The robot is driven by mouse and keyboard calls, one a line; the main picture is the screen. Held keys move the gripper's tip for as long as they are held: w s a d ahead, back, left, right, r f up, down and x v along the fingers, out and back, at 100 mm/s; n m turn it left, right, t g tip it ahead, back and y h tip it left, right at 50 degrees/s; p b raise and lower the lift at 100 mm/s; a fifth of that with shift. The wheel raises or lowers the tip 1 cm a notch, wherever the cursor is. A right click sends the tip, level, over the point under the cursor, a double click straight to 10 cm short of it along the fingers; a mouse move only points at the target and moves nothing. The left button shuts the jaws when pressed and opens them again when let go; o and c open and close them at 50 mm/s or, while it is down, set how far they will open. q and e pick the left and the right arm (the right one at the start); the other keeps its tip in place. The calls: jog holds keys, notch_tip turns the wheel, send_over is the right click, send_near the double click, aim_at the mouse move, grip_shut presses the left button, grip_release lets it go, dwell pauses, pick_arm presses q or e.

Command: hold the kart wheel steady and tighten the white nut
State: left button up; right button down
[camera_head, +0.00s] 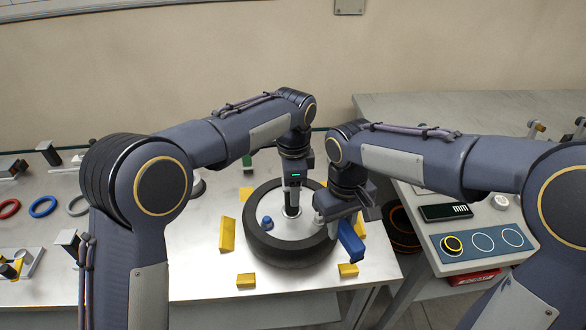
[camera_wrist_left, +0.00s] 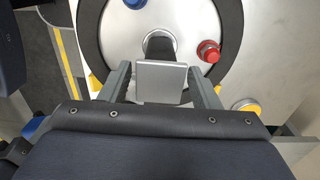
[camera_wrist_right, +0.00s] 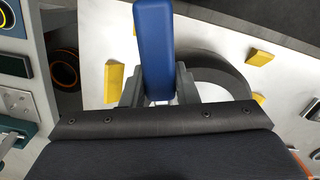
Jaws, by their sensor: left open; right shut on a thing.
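The kart wheel (camera_head: 262,247), a black tyre around a silver disc, lies flat on the table. A blue nut (camera_head: 267,222) is on its disc; a red nut (camera_wrist_left: 209,50) shows in the left wrist view. My right gripper (camera_wrist_right: 157,88), at the tyre's right side, is shut on a blue bar (camera_wrist_right: 155,45).
Yellow blocks (camera_head: 227,235) surround the tyre on the table (camera_head: 195,285). Red and blue rings (camera_head: 42,206) lie at the left. On the right bench, a blue panel (camera_head: 483,243) with ring markings holds a yellow-rimmed piece. Table space in front of the wheel is mostly clear.

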pick_arm(q)
jog(key=shift+f, duration=2.3)
grip_shut()
